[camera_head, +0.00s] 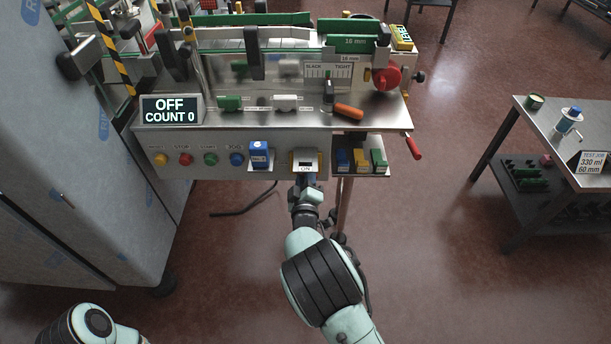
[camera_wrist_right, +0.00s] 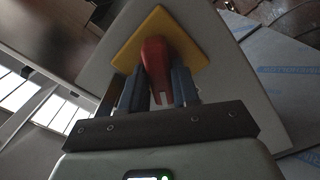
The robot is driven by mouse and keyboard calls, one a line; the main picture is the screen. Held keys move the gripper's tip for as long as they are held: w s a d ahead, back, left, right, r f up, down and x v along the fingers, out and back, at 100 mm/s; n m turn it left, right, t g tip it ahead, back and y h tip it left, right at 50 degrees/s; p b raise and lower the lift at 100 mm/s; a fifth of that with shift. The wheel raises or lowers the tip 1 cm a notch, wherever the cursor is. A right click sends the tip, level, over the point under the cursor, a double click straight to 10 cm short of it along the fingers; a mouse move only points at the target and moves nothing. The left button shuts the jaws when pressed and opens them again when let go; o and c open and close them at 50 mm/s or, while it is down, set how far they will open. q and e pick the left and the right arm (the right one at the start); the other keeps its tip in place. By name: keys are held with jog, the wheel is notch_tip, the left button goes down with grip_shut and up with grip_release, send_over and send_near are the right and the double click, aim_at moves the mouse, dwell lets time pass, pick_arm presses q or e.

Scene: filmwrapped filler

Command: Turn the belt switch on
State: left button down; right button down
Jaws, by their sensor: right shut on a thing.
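The belt switch's yellow plate (camera_head: 292,163) is on the front panel of the machine, with an "ON" label. My right gripper (camera_head: 305,180) reaches up to it from below and hides the handle in the head view. In the right wrist view the switch's red handle (camera_wrist_right: 157,68) stands on its yellow plate (camera_wrist_right: 190,45). The dark fingers of my right gripper (camera_wrist_right: 158,90) lie on both sides of the handle, shut on it. The machine's display (camera_head: 171,110) reads "OFF" and "COUNT 0". My left gripper is out of view.
Yellow, red, green and blue buttons (camera_head: 210,159) and a blue box-shaped part (camera_head: 260,154) sit left of the switch. A small bin rack (camera_head: 361,168) is close on its right. A large grey cabinet (camera_head: 100,130) stands left; a side table (camera_head: 530,115) stands right.

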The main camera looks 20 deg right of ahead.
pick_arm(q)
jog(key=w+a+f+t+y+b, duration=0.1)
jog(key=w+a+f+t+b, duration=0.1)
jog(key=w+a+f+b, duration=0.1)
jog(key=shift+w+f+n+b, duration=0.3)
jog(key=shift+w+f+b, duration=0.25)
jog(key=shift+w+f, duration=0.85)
pick_arm(e)
jog(key=shift+m, duration=5.6)
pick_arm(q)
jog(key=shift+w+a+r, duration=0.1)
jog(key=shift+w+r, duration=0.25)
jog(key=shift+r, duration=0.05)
pick_arm(e)
jog(key=c, duration=0.9)
grip_release()
